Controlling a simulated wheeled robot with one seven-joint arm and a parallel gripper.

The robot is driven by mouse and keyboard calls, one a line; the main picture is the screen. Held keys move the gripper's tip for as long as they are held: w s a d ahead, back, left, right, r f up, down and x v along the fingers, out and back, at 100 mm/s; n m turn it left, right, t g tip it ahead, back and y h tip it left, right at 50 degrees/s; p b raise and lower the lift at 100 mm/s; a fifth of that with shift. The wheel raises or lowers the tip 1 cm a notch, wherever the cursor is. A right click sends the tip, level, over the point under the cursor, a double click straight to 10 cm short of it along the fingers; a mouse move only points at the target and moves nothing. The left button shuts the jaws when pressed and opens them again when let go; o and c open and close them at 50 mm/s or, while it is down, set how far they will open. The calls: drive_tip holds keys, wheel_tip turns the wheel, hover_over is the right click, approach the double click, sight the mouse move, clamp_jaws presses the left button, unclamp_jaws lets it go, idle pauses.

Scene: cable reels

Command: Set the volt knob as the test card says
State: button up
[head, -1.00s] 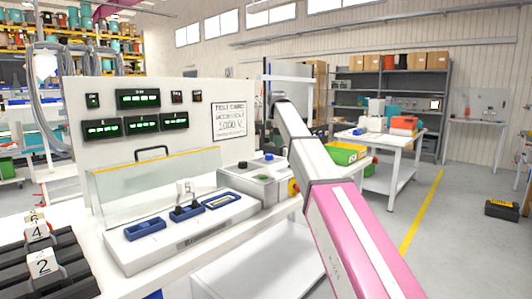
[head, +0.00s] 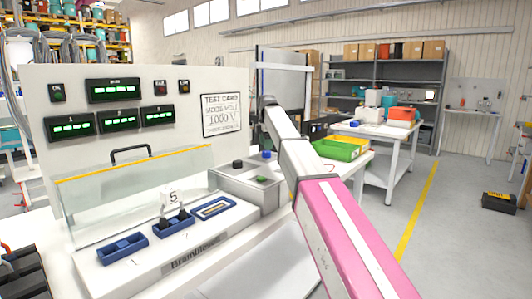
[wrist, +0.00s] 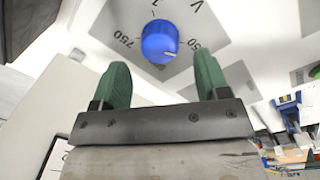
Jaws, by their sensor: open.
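The volt knob (wrist: 160,43) is blue and round, on a pale dial plate in the wrist view. A white mark on it points right and slightly down. I read "750" at its left, a partly hidden "50" at its right and a "V" above. My gripper (wrist: 160,62) has two green fingers, open and apart, one on either side of the knob in the picture; I see no contact. A blue knob also shows on the grey control box in the head view (head: 267,155). The test card (head: 221,115) on the white panel reads 1000 V.
The grey control box (head: 245,189) also bears a black knob (head: 238,163) and a green button (head: 261,178). A green bin (head: 340,147) lies behind my arm.

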sight(266, 152)
drive_tip(key=shift+f, duration=2)
drive_tip(key=c, duration=0.9)
drive_tip(key=shift+c, duration=0.2)
